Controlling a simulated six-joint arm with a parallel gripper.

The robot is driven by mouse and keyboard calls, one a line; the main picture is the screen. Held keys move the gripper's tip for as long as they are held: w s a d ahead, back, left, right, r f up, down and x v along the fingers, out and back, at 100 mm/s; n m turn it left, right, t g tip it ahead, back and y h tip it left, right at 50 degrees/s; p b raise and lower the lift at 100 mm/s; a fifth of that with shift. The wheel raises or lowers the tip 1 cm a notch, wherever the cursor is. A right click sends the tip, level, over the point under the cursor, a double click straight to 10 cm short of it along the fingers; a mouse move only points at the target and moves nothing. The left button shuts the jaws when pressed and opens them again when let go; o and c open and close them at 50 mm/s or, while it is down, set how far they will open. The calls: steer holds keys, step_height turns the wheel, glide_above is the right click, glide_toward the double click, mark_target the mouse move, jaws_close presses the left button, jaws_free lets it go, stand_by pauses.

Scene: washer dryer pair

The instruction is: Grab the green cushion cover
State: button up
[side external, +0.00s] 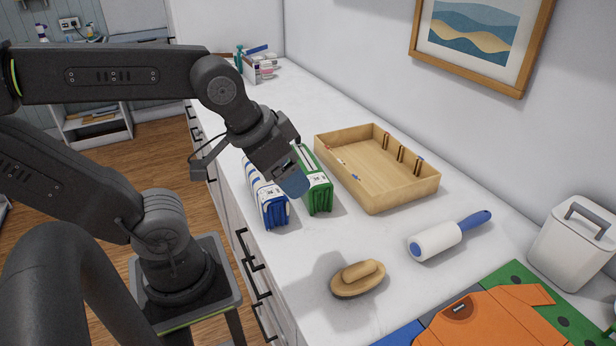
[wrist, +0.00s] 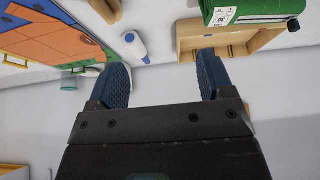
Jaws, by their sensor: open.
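The green cushion cover (side external: 319,193) is a folded green bundle with a white label band, standing on the white counter. In the wrist view the green cover (wrist: 252,12) shows at the top right, cut off by the frame edge. A similar blue-and-white folded bundle (side external: 272,205) stands just left of it. My gripper (side external: 294,180) is above these two bundles and hides part of both in the side view. In the wrist view my gripper (wrist: 160,80) has its blue fingers spread apart with nothing between them; the green cover lies beyond the right finger.
A wooden tray (side external: 405,195) with small clips stands right of the green cover. A lint roller (side external: 436,242), a wooden brush (side external: 358,279) and an orange garment (side external: 490,318) lie nearer the camera. A white lidded bin (side external: 570,250) stands by the wall. Bare counter surrounds the brush.

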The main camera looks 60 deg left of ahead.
steer(key=o, duration=0.3)
steer(key=m+g+y, duration=0.5)
steer(key=m, duration=1.4)
glide_toward(310, 166)
steer(key=shift+h, duration=0.3)
steer(key=x, duration=1.2)
steer(key=shift+a+f, duration=0.1)
steer(key=shift+a, duration=0.25)
